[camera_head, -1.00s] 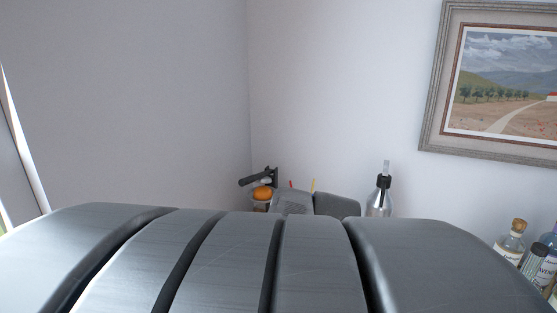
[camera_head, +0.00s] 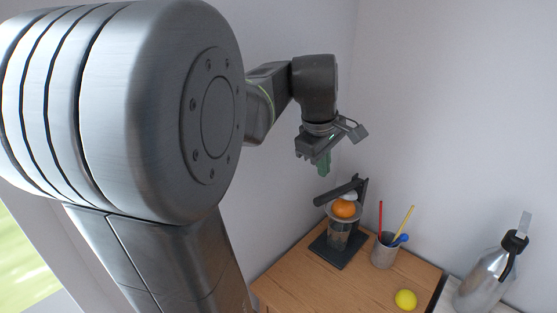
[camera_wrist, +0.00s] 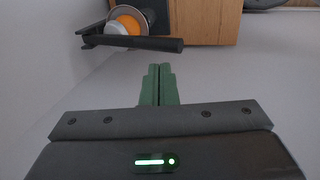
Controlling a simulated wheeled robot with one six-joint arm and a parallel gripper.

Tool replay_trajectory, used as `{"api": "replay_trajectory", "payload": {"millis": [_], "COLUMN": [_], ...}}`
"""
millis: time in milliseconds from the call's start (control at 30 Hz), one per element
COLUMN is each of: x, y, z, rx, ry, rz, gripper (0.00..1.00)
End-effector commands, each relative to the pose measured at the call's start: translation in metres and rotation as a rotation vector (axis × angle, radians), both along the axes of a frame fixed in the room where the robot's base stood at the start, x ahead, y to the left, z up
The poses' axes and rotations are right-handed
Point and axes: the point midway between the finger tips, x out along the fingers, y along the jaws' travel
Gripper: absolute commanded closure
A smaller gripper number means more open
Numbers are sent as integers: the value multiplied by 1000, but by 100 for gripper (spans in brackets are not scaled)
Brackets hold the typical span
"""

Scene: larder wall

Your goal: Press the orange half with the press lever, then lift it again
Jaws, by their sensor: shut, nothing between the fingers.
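The press is a dark stand with a round cup and a black lever (camera_head: 338,191) on a wooden counter. The orange half (camera_head: 344,209) sits in the cup under a pale press head, with the lever above it, sloping slightly. In the wrist view the lever (camera_wrist: 140,42) crosses the upper left, with the orange half (camera_wrist: 130,24) partly hidden behind it and the pale head. My gripper (camera_head: 324,172) hangs above the lever, apart from it, its green fingers together and empty. In the wrist view my gripper (camera_wrist: 158,68) points towards the lever with a gap between.
A grey cup (camera_head: 384,254) with a red and a yellow stick and a blue item stands right of the press. A yellow ball-shaped fruit (camera_head: 405,299) lies on the wooden counter (camera_head: 300,285). A metal bottle (camera_head: 483,280) stands at far right. Walls close in behind.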

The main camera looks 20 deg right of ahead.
Motion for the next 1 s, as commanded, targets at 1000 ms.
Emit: {"api": "replay_trajectory", "payload": {"millis": [1000], "x": [6], "y": [-21], "z": [-63], "rx": [-7], "ry": [12], "rz": [9], "gripper": [100]}}
